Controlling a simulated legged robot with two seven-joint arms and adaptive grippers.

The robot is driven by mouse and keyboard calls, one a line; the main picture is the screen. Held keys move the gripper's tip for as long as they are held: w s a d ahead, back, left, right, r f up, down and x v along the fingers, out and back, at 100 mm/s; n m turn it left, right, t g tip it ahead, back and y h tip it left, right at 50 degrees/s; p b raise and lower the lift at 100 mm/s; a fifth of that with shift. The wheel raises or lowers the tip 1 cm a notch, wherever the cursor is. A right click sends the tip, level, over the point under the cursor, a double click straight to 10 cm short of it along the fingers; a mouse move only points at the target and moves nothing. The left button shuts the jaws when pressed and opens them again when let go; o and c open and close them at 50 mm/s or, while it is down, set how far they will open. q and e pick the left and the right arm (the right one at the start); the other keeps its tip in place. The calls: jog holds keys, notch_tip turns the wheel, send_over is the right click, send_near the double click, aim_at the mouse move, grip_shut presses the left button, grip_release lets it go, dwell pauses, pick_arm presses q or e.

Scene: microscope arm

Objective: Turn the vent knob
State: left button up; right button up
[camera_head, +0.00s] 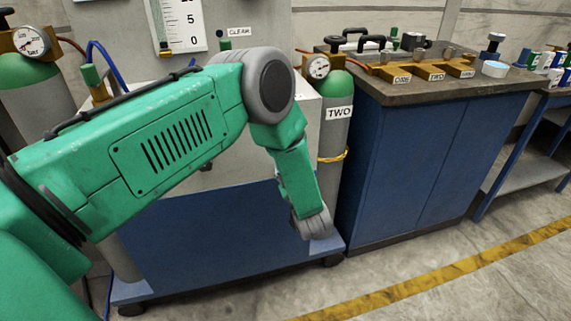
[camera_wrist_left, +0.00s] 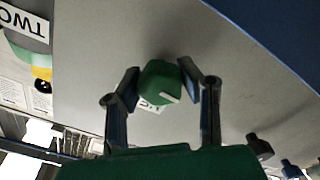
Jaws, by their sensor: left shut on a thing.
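A green knob (camera_wrist_left: 158,85) with a white mark sits on a grey panel (camera_wrist_left: 95,70) in the wrist view. Part of a white label (camera_wrist_left: 150,106) shows behind it, too covered to read. My left gripper (camera_wrist_left: 160,80) is shut on this knob, one finger on each side. In the head view my green left arm comes in from the left and bends down in front of the grey and blue cabinet (camera_head: 240,235). The arm hides the gripped knob and the fingers there. My right gripper is in neither view.
A gas cylinder marked TWO (camera_head: 336,135) with a gauge (camera_head: 318,67) stands right beside the cabinet. A green knob labelled CLEAR (camera_head: 225,42) is above my arm. A blue bench (camera_head: 420,160) holds brass fittings (camera_head: 430,72). Floor at the right front is free.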

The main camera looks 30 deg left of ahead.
pick_arm(q)
jog(key=shift+s+d+f, duration=0.15)
jog(key=shift+d+f, duration=0.05)
jog(key=shift+f, duration=0.2)
jog(key=o, duration=1.2)
jog(key=shift+c, duration=0.2)
jog(key=shift+o, duration=0.2)
jog(key=shift+r, duration=0.15)
jog(key=shift+r, duration=0.1)
jog(key=shift+d, duration=0.2)
jog(key=v, duration=1.1)
jog(key=shift+s, duration=0.2)
jog(key=shift+d, duration=0.15)
